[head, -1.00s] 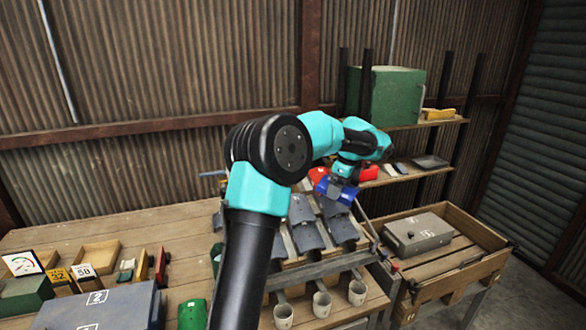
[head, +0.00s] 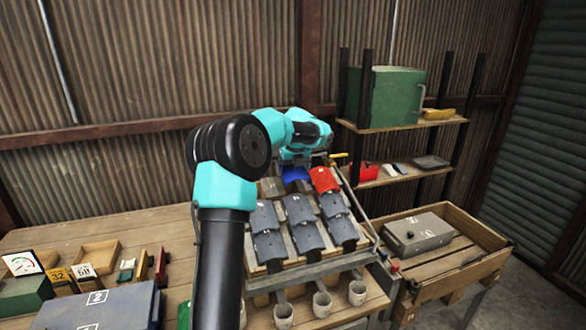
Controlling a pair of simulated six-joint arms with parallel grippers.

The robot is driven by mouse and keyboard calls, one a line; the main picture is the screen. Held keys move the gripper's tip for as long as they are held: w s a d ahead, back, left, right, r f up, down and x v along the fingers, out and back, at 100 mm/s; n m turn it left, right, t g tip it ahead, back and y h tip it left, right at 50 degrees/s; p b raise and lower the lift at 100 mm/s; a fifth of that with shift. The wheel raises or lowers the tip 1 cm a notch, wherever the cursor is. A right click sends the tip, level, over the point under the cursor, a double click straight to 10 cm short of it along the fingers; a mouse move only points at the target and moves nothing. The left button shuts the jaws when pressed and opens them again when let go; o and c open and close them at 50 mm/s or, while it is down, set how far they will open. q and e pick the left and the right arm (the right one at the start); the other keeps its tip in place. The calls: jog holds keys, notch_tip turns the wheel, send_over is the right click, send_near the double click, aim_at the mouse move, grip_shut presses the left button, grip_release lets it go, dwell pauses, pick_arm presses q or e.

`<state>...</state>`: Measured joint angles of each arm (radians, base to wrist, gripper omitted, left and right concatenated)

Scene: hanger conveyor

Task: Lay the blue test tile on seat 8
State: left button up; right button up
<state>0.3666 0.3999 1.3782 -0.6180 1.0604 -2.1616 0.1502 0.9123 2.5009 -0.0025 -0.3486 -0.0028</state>
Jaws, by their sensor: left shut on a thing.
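The blue test tile (head: 296,174) is at the top of the sloping tile rack, just left of a red tile (head: 324,180). My left gripper (head: 298,163) is shut on the blue tile from above; the fingertips are small and partly hidden by the wrist. I cannot tell whether the tile touches the rack. Rows of grey curved tiles (head: 300,210) lie on the slope below. The seat numbers are too small to read, so I cannot pick out seat 8. My right gripper is not in view.
Several cups (head: 322,304) stand under the rack's lower edge. A metal rail (head: 362,222) runs along its right side. A wooden crate (head: 455,283) with a grey case (head: 417,234) stands at right. A shelf (head: 400,124) with a green canister (head: 392,97) is behind.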

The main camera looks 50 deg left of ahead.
pick_arm(q)
jog(key=shift+f, duration=0.15)
jog(key=x, duration=0.6)
jog(key=shift+d+f, duration=0.15)
jog(key=shift+f, duration=0.15)
dwell(0.4)
jog(key=o, duration=0.7)
jog(key=v, duration=1.7)
jog(key=shift+r, duration=0.2)
jog(key=shift+s+d, duration=0.15)
